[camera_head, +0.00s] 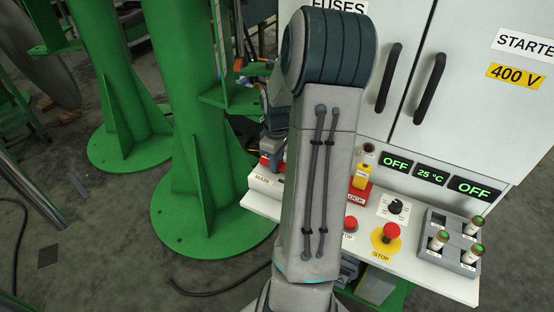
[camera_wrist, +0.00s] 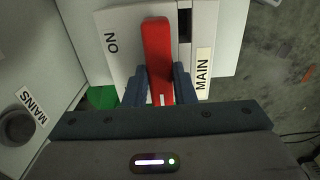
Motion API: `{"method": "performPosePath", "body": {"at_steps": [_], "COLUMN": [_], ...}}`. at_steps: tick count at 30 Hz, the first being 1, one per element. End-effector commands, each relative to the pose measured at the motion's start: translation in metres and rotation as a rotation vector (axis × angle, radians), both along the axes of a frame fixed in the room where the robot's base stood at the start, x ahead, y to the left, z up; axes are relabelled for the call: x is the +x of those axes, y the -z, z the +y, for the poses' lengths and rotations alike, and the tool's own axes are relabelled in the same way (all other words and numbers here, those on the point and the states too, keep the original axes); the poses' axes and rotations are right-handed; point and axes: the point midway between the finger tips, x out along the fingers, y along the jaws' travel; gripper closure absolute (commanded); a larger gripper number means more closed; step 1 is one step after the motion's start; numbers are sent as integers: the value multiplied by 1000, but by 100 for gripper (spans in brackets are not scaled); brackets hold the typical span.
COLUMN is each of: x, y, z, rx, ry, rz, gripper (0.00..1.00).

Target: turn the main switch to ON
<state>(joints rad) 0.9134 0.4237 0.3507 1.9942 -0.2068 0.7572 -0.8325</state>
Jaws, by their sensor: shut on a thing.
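The main switch has a red handle (camera_wrist: 157,48), held between the two dark fingers of my gripper (camera_wrist: 160,85) in the wrist view. The handle lies along the picture's height, with a small white mark at its near end. In the head view my arm hides much of the switch; a bit of red (camera_head: 265,161) shows above the MAIN label (camera_head: 263,179). I cannot tell the switch's exact setting.
A red lockout piece with a yellow part (camera_head: 361,180) stands right of my arm. Further right are a black knob (camera_head: 396,206), a red stop button (camera_head: 391,230) and a grey rack (camera_head: 450,240) with several vials. Green columns (camera_head: 190,110) stand left. Displays read OFF, 25 °C, OFF.

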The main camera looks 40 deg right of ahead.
Motion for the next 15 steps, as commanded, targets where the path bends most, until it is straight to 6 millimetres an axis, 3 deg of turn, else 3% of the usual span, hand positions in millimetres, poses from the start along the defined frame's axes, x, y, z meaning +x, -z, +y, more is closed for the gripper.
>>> {"method": "performPosePath", "body": {"at_steps": [8, 15], "x": [0, 1], "y": [0, 0], "z": [0, 0], "rx": [0, -1], "ry": [52, 207], "rz": [1, 1], "gripper": [99, 99]}}
